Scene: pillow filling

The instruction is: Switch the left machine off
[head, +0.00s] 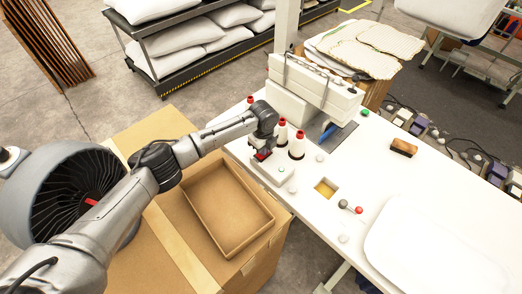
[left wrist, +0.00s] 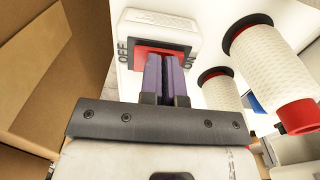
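The switch (left wrist: 160,52) is a white box with a red rocker, marked OFF on its left and ON on its right in the left wrist view. My left gripper (left wrist: 167,75) has its two purple-grey fingers pressed together, with nothing visible between them. Its tips are at the red rocker and hide part of it; I cannot tell if they touch. In the head view my left gripper (head: 262,155) is over the small switch unit at the table's left edge. A white sewing machine (head: 315,88) stands behind it. My right gripper is not in view.
Thread cones with red tops (head: 297,146) stand close right of the gripper. An open cardboard tray (head: 226,250) lies on the left. A brush (head: 404,147), a red-and-black-ended tool (head: 350,207) and a white pillow (head: 435,250) are on the white table (head: 370,170).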

